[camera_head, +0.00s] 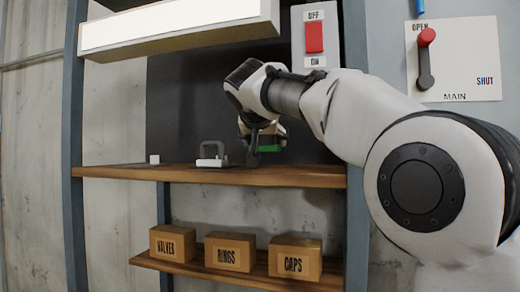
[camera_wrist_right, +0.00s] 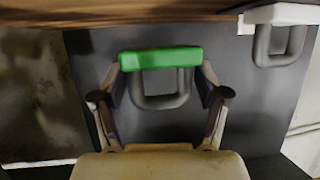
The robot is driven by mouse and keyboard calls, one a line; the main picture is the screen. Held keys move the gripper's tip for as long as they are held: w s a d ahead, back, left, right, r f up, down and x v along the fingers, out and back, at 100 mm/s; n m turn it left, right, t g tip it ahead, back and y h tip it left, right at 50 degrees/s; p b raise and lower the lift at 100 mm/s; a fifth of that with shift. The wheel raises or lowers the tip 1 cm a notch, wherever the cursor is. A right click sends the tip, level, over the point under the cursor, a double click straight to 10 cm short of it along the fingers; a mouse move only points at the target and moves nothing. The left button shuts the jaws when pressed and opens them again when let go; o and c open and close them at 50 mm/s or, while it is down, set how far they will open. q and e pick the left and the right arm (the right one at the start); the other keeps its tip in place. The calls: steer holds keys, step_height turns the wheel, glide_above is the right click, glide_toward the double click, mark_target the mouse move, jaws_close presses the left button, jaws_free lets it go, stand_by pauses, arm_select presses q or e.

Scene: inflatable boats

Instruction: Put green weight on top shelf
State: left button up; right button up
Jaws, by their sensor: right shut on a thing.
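The green weight has a green bar base (camera_wrist_right: 160,58) and a grey loop handle (camera_wrist_right: 160,102). In the head view its green part (camera_head: 268,148) shows small, partly hidden by my right gripper (camera_head: 262,138). My right gripper is shut on the green weight, with one finger on each side of it in the wrist view (camera_wrist_right: 160,85). The weight hangs a little above the wooden top shelf (camera_head: 300,177), with a gap between them. My left gripper is not in view.
A white weight with a grey handle (camera_head: 212,155) stands on the top shelf, left of my gripper. A small white block (camera_head: 154,159) sits further left. Boxes marked valves (camera_head: 172,242), rings (camera_head: 229,251) and caps (camera_head: 295,257) fill the lower shelf. A lamp (camera_head: 180,25) hangs above.

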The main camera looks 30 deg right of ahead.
mark_target(262, 151)
steer(key=f, duration=0.2)
steer(key=w+f, duration=0.1)
steer(key=shift+w+a+f, duration=0.15)
steer(key=shift+a+f, duration=0.05)
steer(key=shift+f, duration=0.15)
steer(key=shift+s+d, duration=0.25)
steer(key=shift+f, duration=0.1)
steer(key=o, duration=1.3)
steer(key=shift+f, duration=0.1)
steer(key=o, duration=0.4)
steer(key=shift+w+a, duration=0.1)
steer(key=shift+a, duration=0.05)
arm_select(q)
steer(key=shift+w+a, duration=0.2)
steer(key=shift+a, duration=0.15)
